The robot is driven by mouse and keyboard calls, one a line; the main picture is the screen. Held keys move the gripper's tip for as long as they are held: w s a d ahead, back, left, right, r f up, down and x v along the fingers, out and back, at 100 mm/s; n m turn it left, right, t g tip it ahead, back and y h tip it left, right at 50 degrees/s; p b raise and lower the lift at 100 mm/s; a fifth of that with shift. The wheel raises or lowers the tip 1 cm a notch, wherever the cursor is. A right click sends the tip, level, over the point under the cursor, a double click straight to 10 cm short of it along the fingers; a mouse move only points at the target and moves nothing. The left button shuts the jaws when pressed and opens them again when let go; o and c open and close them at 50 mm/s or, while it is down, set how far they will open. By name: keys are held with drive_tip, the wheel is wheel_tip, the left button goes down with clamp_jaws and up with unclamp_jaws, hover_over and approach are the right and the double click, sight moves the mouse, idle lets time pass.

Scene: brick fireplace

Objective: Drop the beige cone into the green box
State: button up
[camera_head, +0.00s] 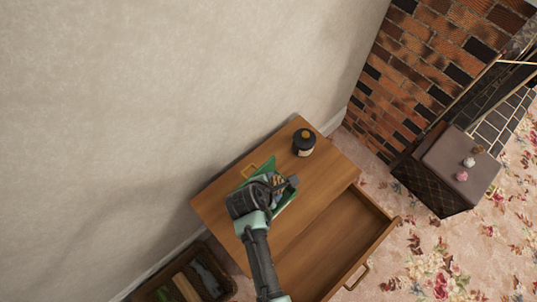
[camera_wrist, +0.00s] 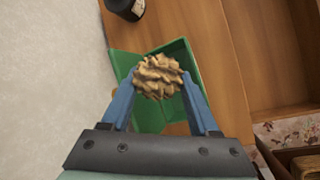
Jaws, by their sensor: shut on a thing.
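The beige cone (camera_wrist: 160,76) is a rough, scaly pine cone. In the wrist view it sits between the blue fingertips of my gripper (camera_wrist: 158,84), which is shut on it. The green box (camera_wrist: 124,62) lies below and behind the cone in that view, with the cone over its opening. In the head view the green box (camera_head: 266,166) stands on the wooden cabinet top, and my gripper (camera_head: 284,184) is over it, hiding much of it. The cone is mostly hidden by my gripper in the head view. The exact height above the box is hard to tell.
A dark bottle (camera_head: 304,144) stands on the cabinet (camera_head: 328,163) near the wall. The cabinet's drawer (camera_head: 383,240) is pulled open. A brown chest (camera_head: 447,158) with several small items stands by the brick fireplace (camera_head: 432,52). A crate (camera_head: 228,284) is at lower left.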

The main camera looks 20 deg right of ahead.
wheel_tip(320, 180, down, 6)
drive_tip(key=b, duration=0.6)
drive_tip(key=shift+d, duration=0.1)
drive_tip(key=shift+r, duration=0.1)
drive_tip(key=o, duration=1.4)
drive_tip(key=shift+s, duration=0.1)
drive_tip(key=p+v, duration=0.2)
drive_tip(key=v, duration=1.1)
